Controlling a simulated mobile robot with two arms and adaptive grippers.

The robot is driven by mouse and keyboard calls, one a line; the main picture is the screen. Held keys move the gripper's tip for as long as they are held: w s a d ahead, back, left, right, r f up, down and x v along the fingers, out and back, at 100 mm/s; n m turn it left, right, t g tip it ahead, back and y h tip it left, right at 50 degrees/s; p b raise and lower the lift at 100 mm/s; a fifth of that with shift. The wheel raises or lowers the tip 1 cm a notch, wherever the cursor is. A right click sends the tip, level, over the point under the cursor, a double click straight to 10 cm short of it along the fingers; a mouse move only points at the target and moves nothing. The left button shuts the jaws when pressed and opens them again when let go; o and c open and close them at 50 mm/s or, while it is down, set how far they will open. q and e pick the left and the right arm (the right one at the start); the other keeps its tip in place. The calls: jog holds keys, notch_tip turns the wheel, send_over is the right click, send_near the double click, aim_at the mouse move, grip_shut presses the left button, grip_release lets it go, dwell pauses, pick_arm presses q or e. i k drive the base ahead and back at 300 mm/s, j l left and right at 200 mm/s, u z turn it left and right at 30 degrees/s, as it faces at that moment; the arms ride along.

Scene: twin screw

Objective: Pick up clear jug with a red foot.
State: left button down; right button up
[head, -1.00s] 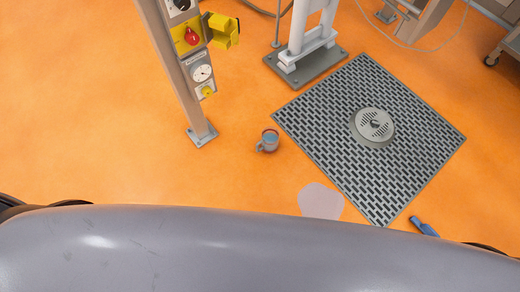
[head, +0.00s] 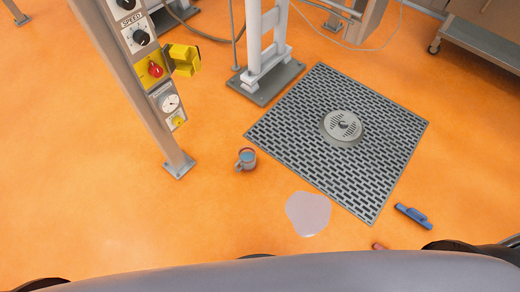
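A small jug (head: 247,160) stands upright on the orange floor, left of the metal grate. It has a greyish, see-through look, a handle on its left side and a reddish ring at the top; its contents look bluish. Its lower end is too small to make out clearly. Neither of my grippers shows in the head view.
A dark floor grate (head: 290,136) with a round drain cover (head: 342,126) lies right of the jug. A pale puddle (head: 308,214) and a blue-handled object (head: 411,215) lie nearer. A control post (head: 140,95) and a white column stand behind. Floor at left is clear.

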aim_at(247, 154)
jog(key=u, duration=0.3)
jog(key=i+l+u, duration=0.15)
jog(key=l+u, duration=0.15)
jog(key=u, duration=0.2)
jog(key=i+l+u, duration=0.1)
jog(key=l+u, duration=0.2)
jog(key=u, duration=0.2)
jog(key=l+u, duration=0.35)
jog(key=u, duration=0.15)
